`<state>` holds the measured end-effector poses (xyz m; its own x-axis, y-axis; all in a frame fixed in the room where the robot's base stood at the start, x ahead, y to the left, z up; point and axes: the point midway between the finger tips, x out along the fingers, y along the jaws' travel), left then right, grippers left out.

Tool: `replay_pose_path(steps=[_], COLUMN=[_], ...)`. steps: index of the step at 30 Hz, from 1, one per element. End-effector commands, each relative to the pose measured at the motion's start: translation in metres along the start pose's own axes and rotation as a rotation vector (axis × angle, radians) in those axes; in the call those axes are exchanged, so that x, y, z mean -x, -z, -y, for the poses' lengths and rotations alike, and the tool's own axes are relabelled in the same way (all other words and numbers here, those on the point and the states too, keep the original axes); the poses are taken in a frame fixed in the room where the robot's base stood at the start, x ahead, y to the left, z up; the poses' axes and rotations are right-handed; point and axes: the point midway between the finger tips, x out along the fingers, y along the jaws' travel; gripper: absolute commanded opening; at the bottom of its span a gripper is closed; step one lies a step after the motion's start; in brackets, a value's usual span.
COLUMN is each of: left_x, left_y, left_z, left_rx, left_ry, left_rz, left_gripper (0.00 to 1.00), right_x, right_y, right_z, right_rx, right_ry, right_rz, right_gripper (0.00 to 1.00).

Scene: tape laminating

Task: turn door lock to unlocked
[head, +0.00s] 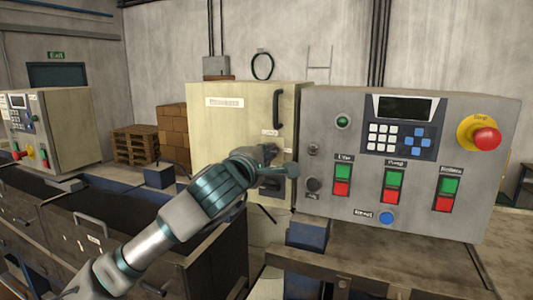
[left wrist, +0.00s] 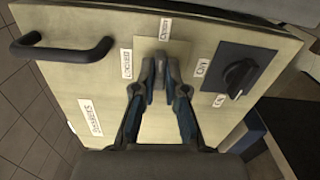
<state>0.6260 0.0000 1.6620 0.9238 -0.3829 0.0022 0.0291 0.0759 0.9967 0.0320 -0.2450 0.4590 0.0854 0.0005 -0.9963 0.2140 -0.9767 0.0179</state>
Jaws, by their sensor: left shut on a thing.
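The door lock (left wrist: 160,58) is on a pale plate on the cream cabinet door (head: 228,130). My left gripper (left wrist: 163,82) is shut on its dark knob, and the fingers hide most of it. One small label (left wrist: 126,63) beside the lock appears to read "locked". Another label (left wrist: 165,28) sits at the top of the plate in the left wrist view and is hard to read. In the head view my left gripper (head: 279,163) is at the right side of the door, and it covers the lock. My right gripper is not in view.
A black door handle (head: 279,108) is above the lock. A black rotary switch (left wrist: 239,76) with on/off labels is close beside my fingers. A grey control panel (head: 330,110) with buttons and a red emergency stop (head: 486,139) stands right of the door.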

Motion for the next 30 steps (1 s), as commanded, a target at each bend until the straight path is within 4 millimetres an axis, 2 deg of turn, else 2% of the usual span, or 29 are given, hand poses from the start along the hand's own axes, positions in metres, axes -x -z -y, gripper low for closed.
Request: replay_pose_path(steps=[9,23,24,26,30], left_x=[-0.0004,-0.0015,-0.0017,-0.0017,-0.0013], left_y=[-0.0017,-0.0014,-0.0014,-0.0011,-0.0007], left_z=[0.0026,0.0050,0.0052,0.0052,0.0039], left_rx=[-0.088,-0.098,-0.098,-0.098,-0.097], left_ry=[0.004,0.009,0.009,0.009,0.006], left_rz=[0.002,0.001,0.001,0.001,0.001], left_gripper=[0.00,0.00,0.21,0.36,0.36], right_x=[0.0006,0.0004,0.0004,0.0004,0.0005], right_y=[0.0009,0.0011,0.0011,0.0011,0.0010], right_z=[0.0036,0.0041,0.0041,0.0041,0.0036], right_rx=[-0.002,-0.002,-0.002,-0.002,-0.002], right_ry=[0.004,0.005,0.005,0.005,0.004], right_rz=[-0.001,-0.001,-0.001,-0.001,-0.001], right_gripper=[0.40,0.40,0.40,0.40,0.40])
